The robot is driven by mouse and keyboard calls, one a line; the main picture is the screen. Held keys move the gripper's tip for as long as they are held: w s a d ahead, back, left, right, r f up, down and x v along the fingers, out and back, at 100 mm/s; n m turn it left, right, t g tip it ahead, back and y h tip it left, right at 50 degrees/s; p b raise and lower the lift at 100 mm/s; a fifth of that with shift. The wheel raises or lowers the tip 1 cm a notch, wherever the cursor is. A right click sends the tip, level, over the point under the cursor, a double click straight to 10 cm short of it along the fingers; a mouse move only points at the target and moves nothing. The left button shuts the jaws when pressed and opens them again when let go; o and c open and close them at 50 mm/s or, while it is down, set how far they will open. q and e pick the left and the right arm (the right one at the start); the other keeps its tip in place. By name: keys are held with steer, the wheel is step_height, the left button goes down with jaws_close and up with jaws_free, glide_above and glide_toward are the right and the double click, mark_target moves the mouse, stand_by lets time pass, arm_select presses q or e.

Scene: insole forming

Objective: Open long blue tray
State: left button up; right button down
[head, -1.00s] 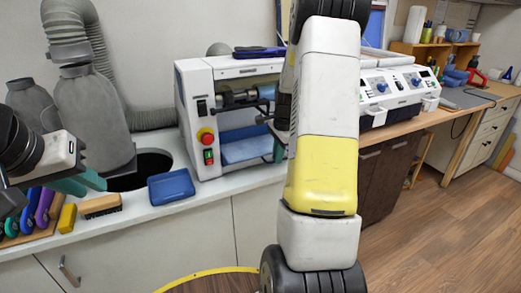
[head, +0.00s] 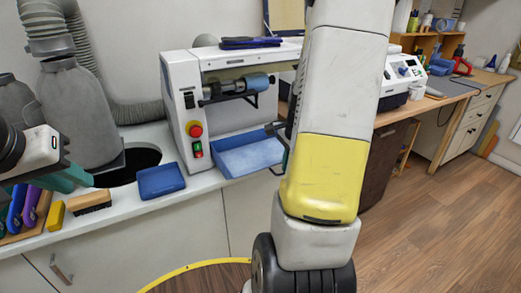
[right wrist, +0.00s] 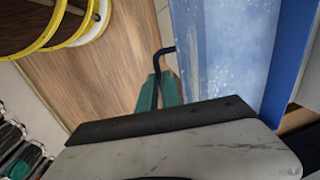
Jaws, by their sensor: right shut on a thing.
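The long blue tray (head: 250,160) sticks out of the lower opening of the white machine (head: 180,90), tilted in the picture and with its inside showing. In the right wrist view its pale speckled inside and blue wall (right wrist: 287,60) fill the right side. My right gripper (right wrist: 158,92) has its green fingers together on the dark hooked handle (right wrist: 162,52) at the tray's side. In the head view my right arm hides most of that gripper. My left gripper (head: 72,178) hangs above the counter at the far left, away from the tray; its finger gap is unclear.
A small blue box (head: 160,182) and a wooden brush (head: 90,202) lie on the counter (head: 130,215) left of the machine. A yellow block (head: 55,215) is beside the brush. Open wooden floor (head: 440,190) lies to the right.

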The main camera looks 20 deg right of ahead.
steer(key=c, duration=1.8)
jaws_free()
steer(key=shift+s+r, duration=0.1)
steer(key=r, duration=0.2)
steer(key=s+r, duration=0.1)
steer(key=r, duration=0.4)
steer(key=shift+s+r, duration=0.2)
steer(key=shift+r, duration=0.1)
steer(key=s+a+r+n+t, duration=0.1)
steer(key=s+a+r+n, duration=0.2)
steer(key=a+n, duration=0.3)
steer(key=s+a+r+n+t+y, duration=0.1)
steer(key=s+a+r+n, duration=0.3)
steer(key=a, duration=0.4)
steer(key=s+a+r+n+t+y, duration=0.1)
steer(key=s+a+r+n+t, duration=0.1)
steer(key=a+r+n, duration=0.3)
steer(key=shift+s+a+r+n, duration=0.15)
steer(key=shift+s+a+n, duration=0.2)
steer(key=shift+a+n, duration=0.25)
steer(key=shift+s+a+r+n, duration=0.1)
steer(key=shift+s+a+n, duration=0.3)
steer(key=shift+n, duration=0.3)
